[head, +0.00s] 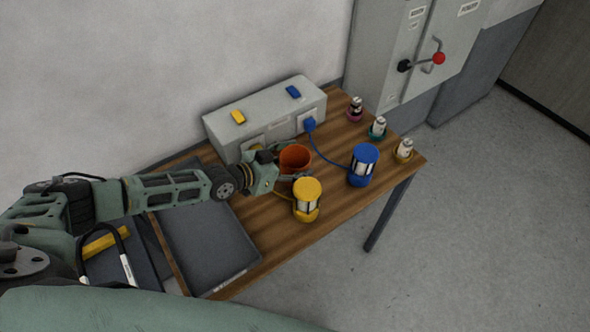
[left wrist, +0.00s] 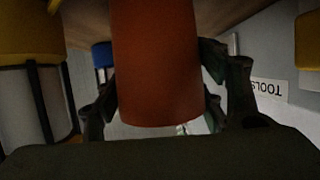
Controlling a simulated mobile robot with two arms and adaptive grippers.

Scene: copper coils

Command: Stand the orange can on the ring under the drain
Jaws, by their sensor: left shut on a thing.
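The orange can (head: 295,157) is upright with its dark open top showing, over the table beside the grey box. My left gripper (head: 288,163) is shut on it, one finger on each side. In the left wrist view the can (left wrist: 157,65) fills the middle between the fingers (left wrist: 165,100). I cannot tell whether its base touches the table. I cannot make out a drain or a ring under one. My right gripper is not in view.
A yellow lantern-like unit (head: 307,199) stands close in front of the can, a blue one (head: 363,165) to the right. The grey box (head: 268,112) is behind. Small cans in coloured holders (head: 377,129) line the right end. A dark tray (head: 215,262) lies front left.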

